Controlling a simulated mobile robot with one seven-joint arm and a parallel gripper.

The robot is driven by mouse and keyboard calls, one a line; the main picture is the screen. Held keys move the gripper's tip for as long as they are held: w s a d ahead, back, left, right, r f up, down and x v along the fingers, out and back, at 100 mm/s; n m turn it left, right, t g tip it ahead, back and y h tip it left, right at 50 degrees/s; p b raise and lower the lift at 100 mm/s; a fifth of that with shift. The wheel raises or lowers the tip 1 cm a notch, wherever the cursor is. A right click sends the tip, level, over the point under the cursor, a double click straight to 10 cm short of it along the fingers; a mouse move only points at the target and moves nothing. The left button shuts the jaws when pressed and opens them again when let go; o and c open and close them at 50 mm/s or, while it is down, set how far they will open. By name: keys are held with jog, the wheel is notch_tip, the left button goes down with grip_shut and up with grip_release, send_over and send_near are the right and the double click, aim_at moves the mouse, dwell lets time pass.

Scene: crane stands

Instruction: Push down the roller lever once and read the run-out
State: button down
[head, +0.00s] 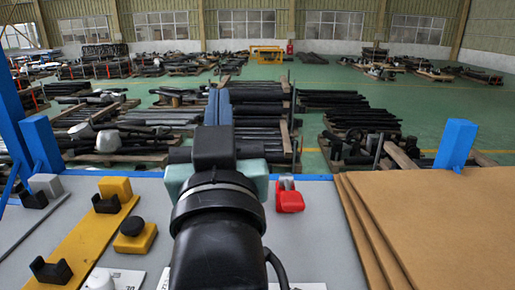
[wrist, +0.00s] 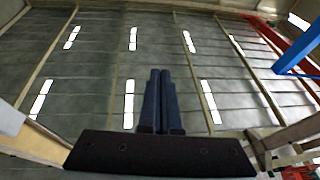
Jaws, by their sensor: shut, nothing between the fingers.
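My gripper (head: 218,108) points up in the middle of the head view, well above the bench, with its two dark blue fingers together and nothing between them. The fingers also show in the wrist view (wrist: 161,100), against the ceiling. A small red block with a grey top part (head: 289,197) sits on the bench just right of my arm; I cannot tell whether it is the roller lever. A yellow bar (head: 88,243) with black V-shaped rests lies at the left. A yellow block with a black knob (head: 135,236) stands beside it. No run-out reading is legible.
A teal block (head: 255,176) is partly hidden behind my arm. Brown boards (head: 440,225) cover the bench's right side. A blue post (head: 456,143) stands at the back right, and blue framing (head: 40,143) at the left.

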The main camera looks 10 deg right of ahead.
jog(key=w+d+f+m+g+h+p, duration=0.2)
jog(key=w+d+g+h+p, duration=0.3)
jog(key=d, duration=0.6)
jog(key=w+d+f+m+g+h+p, duration=0.1)
jog(key=d+f+m+g+h+p, duration=0.15)
jog(key=d+g, duration=0.7)
jog(key=d+f+g+y, duration=0.1)
jog(key=d+f, duration=0.1)
jog(key=s+d+f+n+g+y, duration=0.1)
jog(key=d+f+g+y, duration=0.1)
jog(key=f, duration=0.1)
jog(key=s+d+f+g+y, duration=0.1)
jog(key=f, duration=0.2)
jog(key=shift+s+d+n+g+y, duration=0.25)
jog(key=shift+d, duration=0.15)
jog(key=a+r+n+g+y, duration=0.2)
jog(key=a+r+n, duration=0.1)
jog(key=a, duration=0.5)
jog(key=a+r+n+g+y, duration=0.1)
jog(key=a+r+n, duration=0.3)
jog(key=a, duration=0.4)
jog(key=shift+w+a+n+g+y, duration=0.25)
jog(key=shift+w+n+g+y, duration=0.2)
jog(key=shift+n, duration=0.45)
